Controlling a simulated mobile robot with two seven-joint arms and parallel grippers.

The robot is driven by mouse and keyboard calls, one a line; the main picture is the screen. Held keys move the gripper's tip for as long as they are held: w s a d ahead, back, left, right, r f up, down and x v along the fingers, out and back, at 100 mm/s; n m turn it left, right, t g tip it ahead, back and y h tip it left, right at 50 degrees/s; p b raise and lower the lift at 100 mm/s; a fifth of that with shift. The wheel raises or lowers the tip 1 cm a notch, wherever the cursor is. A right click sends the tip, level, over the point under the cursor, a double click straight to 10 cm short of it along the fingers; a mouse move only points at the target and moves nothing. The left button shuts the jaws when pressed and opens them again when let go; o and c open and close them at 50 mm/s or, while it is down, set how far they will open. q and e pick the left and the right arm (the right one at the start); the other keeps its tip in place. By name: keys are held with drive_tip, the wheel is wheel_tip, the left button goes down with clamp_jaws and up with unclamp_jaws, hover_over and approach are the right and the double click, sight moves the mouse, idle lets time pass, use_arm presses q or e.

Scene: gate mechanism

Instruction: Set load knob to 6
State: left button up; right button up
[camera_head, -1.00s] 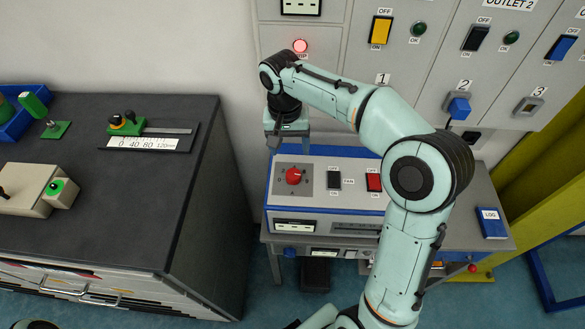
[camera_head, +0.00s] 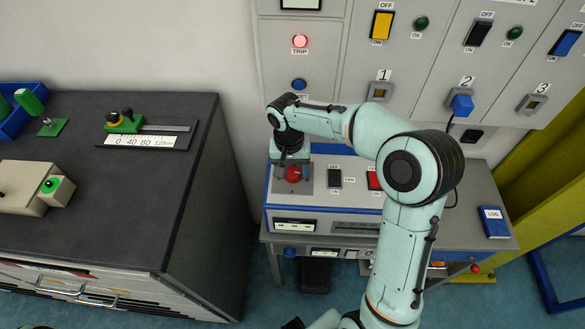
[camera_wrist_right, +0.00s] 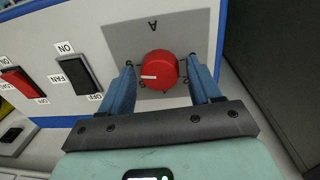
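The load knob (camera_head: 293,174) is red and round, on a grey dial plate (camera_head: 306,186) at the left of the bench unit's panel. In the right wrist view the knob (camera_wrist_right: 160,69) shows a white pointer mark directed to picture left. An "A" is readable on the plate (camera_wrist_right: 150,38); the other dial marks are small or partly hidden by the fingers. My right gripper (camera_head: 290,160) is over the knob. In the wrist view its two blue fingers (camera_wrist_right: 162,80) stand open on either side of the knob, with small gaps visible. My left gripper is not in view.
Beside the knob are a black fan switch (camera_head: 335,178) and a red switch (camera_head: 374,180). A lit red trip lamp (camera_head: 300,41) is on the cabinet above. A dark counter (camera_head: 110,225) stands left; a blue log book (camera_head: 494,222) lies right.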

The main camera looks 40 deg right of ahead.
drive_tip(key=c, duration=0.8)
drive_tip(key=shift+o, duration=0.2)
drive_tip(key=shift+n, duration=0.3)
drive_tip(key=n, duration=0.9)
drive_tip(key=shift+s+t, duration=0.1)
drive_tip(key=shift+t, duration=0.3)
drive_tip(key=o, duration=1.1)
drive_tip(key=shift+c, duration=0.2)
